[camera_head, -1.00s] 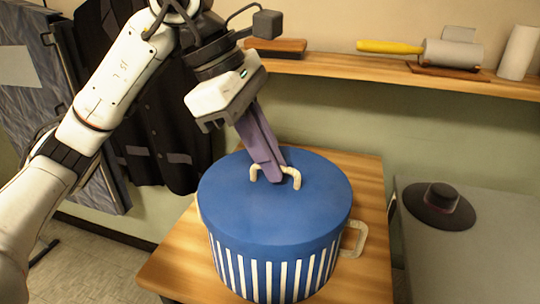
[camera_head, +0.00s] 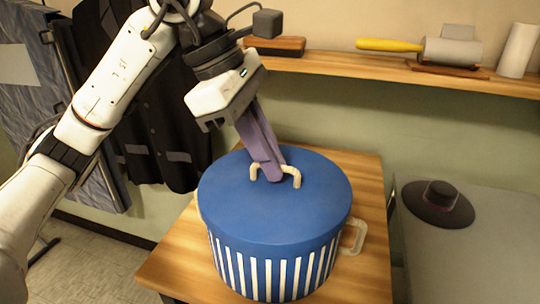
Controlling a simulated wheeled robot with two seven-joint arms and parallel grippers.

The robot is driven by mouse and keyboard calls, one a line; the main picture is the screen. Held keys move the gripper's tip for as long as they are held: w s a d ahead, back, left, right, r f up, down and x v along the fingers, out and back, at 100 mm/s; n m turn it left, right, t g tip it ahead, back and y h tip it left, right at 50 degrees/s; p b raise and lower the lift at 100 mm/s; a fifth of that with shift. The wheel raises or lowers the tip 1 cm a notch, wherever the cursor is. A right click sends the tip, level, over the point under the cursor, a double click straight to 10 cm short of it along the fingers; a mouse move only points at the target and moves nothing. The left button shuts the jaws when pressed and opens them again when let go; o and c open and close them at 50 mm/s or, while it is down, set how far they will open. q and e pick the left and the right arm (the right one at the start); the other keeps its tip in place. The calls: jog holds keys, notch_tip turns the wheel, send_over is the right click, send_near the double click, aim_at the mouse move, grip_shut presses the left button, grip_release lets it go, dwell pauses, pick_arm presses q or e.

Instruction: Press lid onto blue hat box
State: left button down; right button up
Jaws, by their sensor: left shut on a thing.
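The blue hat box (camera_head: 272,272) stands on a wooden table, with white vertical stripes on its side and a pale side handle. Its plain blue lid (camera_head: 238,205) sits on top and covers the opening. A cream loop handle (camera_head: 297,177) rises from the lid's middle. My left gripper (camera_head: 268,172) reaches down from above with its purple fingers shut on the lid handle. The fingers hide part of the handle. I cannot tell from here whether the lid is fully seated. My right gripper is not in view.
The wooden table (camera_head: 366,282) has bare room around the box. A dark brimmed hat (camera_head: 437,203) lies on a grey surface (camera_head: 492,255) to the right. A wall shelf (camera_head: 385,71) behind holds brushes and a roller. Dark coats hang behind my arm.

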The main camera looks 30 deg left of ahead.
pick_arm(q)
jog(key=shift+f, duration=0.4)
dwell(1.1)
jog(key=c, duration=1.3)
grip_release()
jog(key=shift+c, duration=0.2)
